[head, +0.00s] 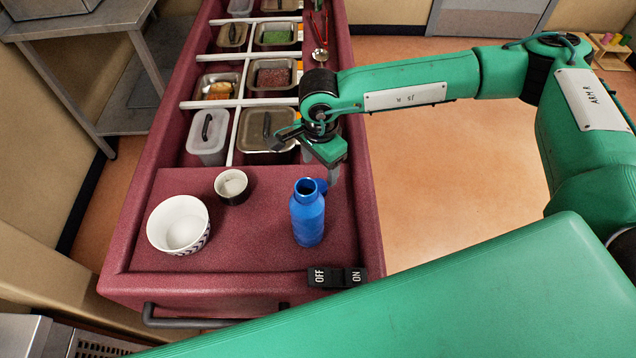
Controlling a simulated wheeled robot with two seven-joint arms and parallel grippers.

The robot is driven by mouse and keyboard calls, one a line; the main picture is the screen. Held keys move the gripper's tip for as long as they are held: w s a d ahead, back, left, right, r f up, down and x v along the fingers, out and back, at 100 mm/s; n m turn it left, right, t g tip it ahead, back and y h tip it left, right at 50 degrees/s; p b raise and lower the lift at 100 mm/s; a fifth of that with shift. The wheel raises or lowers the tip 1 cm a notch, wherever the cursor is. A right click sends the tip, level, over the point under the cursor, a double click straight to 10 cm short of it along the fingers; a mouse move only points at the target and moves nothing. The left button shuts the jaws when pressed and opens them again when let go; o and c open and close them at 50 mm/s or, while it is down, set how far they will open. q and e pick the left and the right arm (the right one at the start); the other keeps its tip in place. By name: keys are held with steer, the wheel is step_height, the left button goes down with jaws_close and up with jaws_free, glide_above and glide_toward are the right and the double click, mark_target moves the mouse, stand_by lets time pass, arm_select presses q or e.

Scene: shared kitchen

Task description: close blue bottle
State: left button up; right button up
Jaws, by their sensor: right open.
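The blue bottle (308,220) stands upright on the red counter, right of the bowls. Its mouth is uncovered and shows a dark opening. A small blue part (321,185), which looks like its cap, shows beside the neck on the right; I cannot tell whether it is attached to the bottle. My right gripper (332,176) points down just behind and to the right of the bottle's neck. It is open, and its fingertips are partly hidden behind the bottle and the blue part. I cannot tell whether it touches them. My left gripper is not in view.
A white bowl (180,224) and a small dark cup (231,187) stand left of the bottle. An OFF/ON switch (337,278) sits at the front edge. Bare counter (250,245) lies between bowl and bottle.

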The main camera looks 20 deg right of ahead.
mark_target(318, 183)
step_height(318, 183, down, 2)
steer(key=shift+f, duration=0.25)
steer(key=shift+a+f+p, duration=0.1)
steer(key=shift+f+p, duration=0.3)
steer(key=shift+p, duration=0.25)
step_height(318, 183, down, 4)
steer(key=shift+a+r+p, duration=0.1)
steer(key=shift+r+p, duration=0.1)
steer(key=shift+p, duration=0.55)
steer(key=shift+f, duration=0.4)
steer(key=c, duration=1)
